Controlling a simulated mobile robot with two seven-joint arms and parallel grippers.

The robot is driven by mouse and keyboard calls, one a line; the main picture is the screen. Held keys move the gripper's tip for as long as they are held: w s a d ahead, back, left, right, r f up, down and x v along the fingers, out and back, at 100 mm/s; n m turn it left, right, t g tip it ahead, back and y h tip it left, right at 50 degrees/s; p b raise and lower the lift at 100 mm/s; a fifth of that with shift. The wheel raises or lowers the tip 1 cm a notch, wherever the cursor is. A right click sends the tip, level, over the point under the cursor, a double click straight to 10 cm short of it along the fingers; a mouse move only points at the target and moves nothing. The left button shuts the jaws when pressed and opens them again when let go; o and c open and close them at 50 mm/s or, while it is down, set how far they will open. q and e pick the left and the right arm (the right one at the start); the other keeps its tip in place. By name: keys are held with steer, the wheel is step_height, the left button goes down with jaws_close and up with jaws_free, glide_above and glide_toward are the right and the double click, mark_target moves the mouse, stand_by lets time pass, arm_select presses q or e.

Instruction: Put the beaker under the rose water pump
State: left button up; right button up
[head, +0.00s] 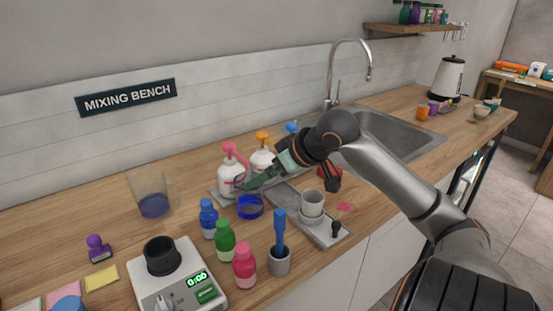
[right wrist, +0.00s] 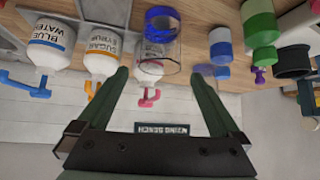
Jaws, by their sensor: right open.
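A clear beaker with a blue band (head: 250,208) stands on the counter in front of the pump bottles; it also shows in the right wrist view (right wrist: 160,26). The white bottle with a pink pump (head: 230,176) stands just behind it. In the right wrist view this pink pump (right wrist: 149,99) is partly seen past the beaker, its label hidden. My right gripper (head: 246,184) is open. In the wrist view its fingertips (right wrist: 159,72) lie on either side of the beaker's near end, with gaps; I cannot tell how deep it sits between them. My left gripper is out of view.
Sugar syrup (right wrist: 102,45) and blue water (right wrist: 52,40) pump bottles stand beside the pink one. Blue (head: 208,218), green (head: 225,241) and pink (head: 244,266) bottles stand near the beaker. Another clear vessel with blue (head: 153,203) stands left. A scale (head: 180,285) is in front.

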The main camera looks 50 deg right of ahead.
steer(key=shift+v, duration=1.95)
